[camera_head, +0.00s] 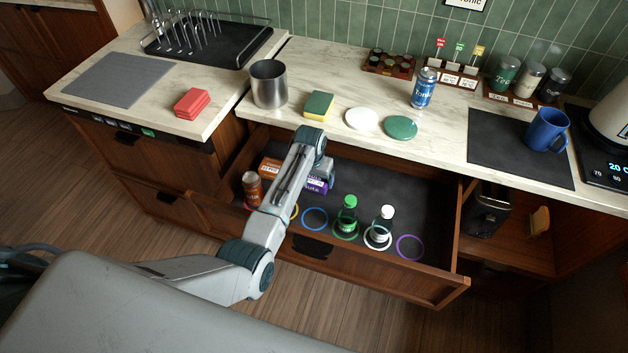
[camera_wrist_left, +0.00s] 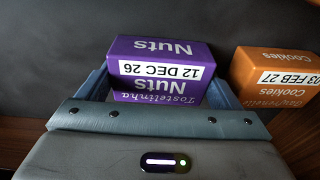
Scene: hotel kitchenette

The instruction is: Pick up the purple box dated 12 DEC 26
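The purple box (camera_wrist_left: 160,67) is labelled Nuts and 12 DEC 26, upside down in the left wrist view. It lies in the open drawer and shows in the head view (camera_head: 317,184), partly hidden by my left arm. My left gripper (camera_wrist_left: 157,100) has its two blue fingers on either side of the box, close to its sides; it looks open around it. In the head view my left gripper (camera_head: 318,172) is down at the box and mostly hidden behind the wrist. My right gripper is not in view.
An orange Cookies box (camera_wrist_left: 277,78), dated 03 FEB 27, lies right beside in the wrist view. The drawer (camera_head: 380,185) also holds a brown-orange jar (camera_head: 252,188), a green-capped bottle (camera_head: 346,217), a white-capped bottle (camera_head: 379,230) and coloured rings. The counter edge overhangs behind.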

